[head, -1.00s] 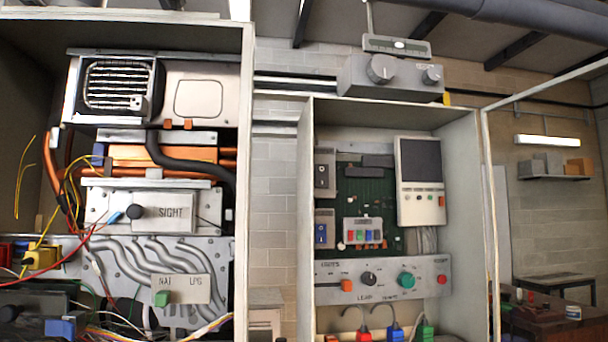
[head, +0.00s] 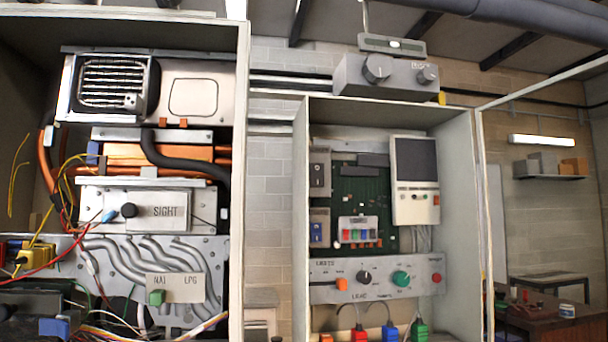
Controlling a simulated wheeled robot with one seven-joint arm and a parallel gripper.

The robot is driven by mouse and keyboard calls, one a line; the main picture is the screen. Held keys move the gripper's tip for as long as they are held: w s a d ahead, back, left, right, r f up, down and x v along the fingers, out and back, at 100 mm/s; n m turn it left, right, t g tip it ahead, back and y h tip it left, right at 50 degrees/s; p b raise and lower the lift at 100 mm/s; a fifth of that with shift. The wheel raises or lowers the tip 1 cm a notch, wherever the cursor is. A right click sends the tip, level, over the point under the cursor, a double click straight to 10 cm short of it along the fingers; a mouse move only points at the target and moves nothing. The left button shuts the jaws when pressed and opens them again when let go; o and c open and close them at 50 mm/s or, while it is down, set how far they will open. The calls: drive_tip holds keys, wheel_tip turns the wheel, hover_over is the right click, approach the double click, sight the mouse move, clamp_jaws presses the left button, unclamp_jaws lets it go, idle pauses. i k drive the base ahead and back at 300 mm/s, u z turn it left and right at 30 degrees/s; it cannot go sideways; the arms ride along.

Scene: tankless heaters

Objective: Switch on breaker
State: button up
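No part in view carries a label I can read as "breaker". In the right-hand open cabinet (head: 300,180), two switch plates sit on the inner left side. The upper plate has a black rocker switch (head: 317,175). The lower plate has a blue switch (head: 317,233). Their on or off positions are too small to tell. Beside them is a small block of coloured buttons (head: 359,231) on a green circuit board (head: 362,195). My gripper is not in view.
The left cabinet holds a heater with pipes, loose wires and a "SIGHT" plate (head: 167,211). A panel with knobs (head: 380,278) crosses the right cabinet below the switches; coloured plugs (head: 388,332) hang beneath. A grey box with dials (head: 390,76) sits above. A workbench (head: 545,318) stands far right.

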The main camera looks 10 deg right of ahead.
sight(317, 176)
drive_tip(key=k, duration=1)
drive_tip(key=u, duration=1.25)
drive_tip(key=i, duration=0.7)
drive_tip(key=z, duration=1.55)
drive_tip(key=i, duration=0.5)
drive_tip(key=z, duration=0.1)
